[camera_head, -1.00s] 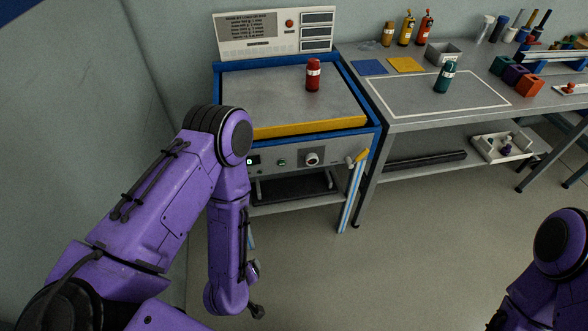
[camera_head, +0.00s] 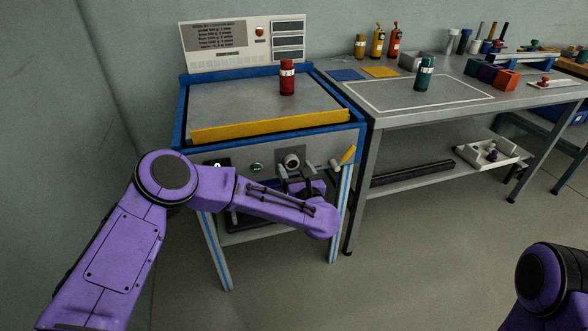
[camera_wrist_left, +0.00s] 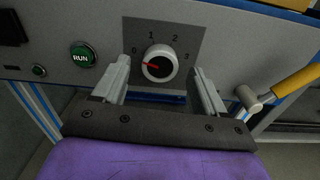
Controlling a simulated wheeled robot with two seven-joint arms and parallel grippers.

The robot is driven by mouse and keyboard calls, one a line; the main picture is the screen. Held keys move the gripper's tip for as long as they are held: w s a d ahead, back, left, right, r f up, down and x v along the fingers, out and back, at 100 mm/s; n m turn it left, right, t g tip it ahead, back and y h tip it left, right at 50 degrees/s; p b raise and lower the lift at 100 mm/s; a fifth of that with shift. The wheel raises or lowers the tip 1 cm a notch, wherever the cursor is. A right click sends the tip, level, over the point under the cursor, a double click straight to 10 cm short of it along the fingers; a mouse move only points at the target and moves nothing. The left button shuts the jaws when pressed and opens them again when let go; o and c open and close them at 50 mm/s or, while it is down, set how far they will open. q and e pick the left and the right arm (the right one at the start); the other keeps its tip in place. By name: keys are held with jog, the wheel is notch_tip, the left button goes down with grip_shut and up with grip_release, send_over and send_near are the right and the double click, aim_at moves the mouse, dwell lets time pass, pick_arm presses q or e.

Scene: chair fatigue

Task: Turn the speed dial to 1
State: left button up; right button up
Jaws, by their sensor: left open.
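The speed dial (camera_wrist_left: 160,64) is a white round knob with a red pointer on a dark plate marked 0, 1, 2, 3. Its pointer aims left, near the 0. It also shows on the front panel in the head view (camera_head: 292,161). My left gripper (camera_wrist_left: 160,75) is open, its two fingers on either side of the dial with gaps, and apart from it as far as I can tell. In the head view my left gripper (camera_head: 297,175) is just below the dial. My right gripper is out of view; only part of my right arm shows at lower right.
A green RUN button (camera_wrist_left: 82,54) is left of the dial. A yellow-handled lever (camera_wrist_left: 292,83) is close on the right. A red bottle (camera_head: 287,77) stands on the machine top behind a yellow bar (camera_head: 270,124). A workbench (camera_head: 400,121) stands to the right.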

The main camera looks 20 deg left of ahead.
pick_arm(q)
jog(key=shift+x, duration=0.85)
jog(key=shift+c, duration=0.3)
jog(key=c, duration=1)
jog(key=shift+m, duration=0.3)
jog(key=m, duration=0.4)
jog(key=shift+m+p, duration=0.6)
jog(key=shift+m, duration=2.1)
